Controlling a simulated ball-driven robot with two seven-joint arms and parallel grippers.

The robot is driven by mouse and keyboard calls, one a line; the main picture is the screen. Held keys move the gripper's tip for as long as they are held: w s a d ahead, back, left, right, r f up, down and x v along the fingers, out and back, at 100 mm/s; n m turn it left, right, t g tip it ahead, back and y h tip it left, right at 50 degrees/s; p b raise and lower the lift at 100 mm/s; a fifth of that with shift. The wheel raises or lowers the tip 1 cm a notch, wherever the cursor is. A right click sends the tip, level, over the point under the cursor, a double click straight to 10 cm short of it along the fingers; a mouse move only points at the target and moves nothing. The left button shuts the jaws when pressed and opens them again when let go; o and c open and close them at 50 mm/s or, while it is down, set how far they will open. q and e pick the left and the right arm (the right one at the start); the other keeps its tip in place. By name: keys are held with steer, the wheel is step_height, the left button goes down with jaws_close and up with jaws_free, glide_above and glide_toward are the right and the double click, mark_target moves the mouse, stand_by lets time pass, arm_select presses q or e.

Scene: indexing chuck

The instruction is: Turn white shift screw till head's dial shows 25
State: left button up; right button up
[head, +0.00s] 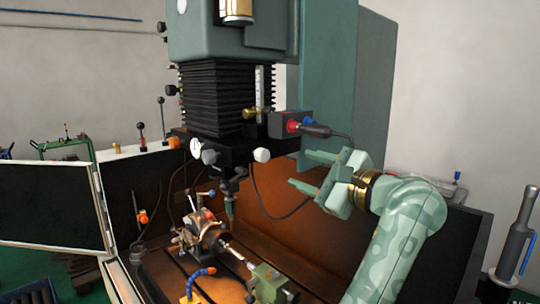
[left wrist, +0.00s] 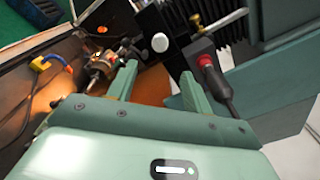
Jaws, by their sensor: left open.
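The white shift screw, seen as a white round knob (head: 262,155), sits on the black block under the machine head's bellows. It also shows in the left wrist view (left wrist: 160,42), beyond and between my fingertips. A small round dial (head: 209,157) faces out to the left of it on the same block; its reading is too small to tell. My left gripper (head: 300,168) is open and empty, to the right of the white knob and slightly below it, apart from it. Its two fingers also show in the left wrist view (left wrist: 158,84). My right gripper is not in view.
A dark box with a red button (head: 291,126) and a cable plug juts out above my left gripper. The chuck (head: 205,235) and a green block (head: 268,285) stand on the machine bed below. Another white knob (head: 196,147) sits beside the dial.

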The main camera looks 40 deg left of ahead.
mark_target(266, 156)
arm_select(q)
steer(key=a, duration=0.4)
steer(key=w+a, duration=0.1)
steer(key=a, duration=0.3)
steer(key=a+p, duration=0.1)
steer(key=a, duration=0.3)
steer(key=shift+w+a, duration=0.1)
steer(key=shift+w, duration=0.15)
steer(key=c, duration=1)
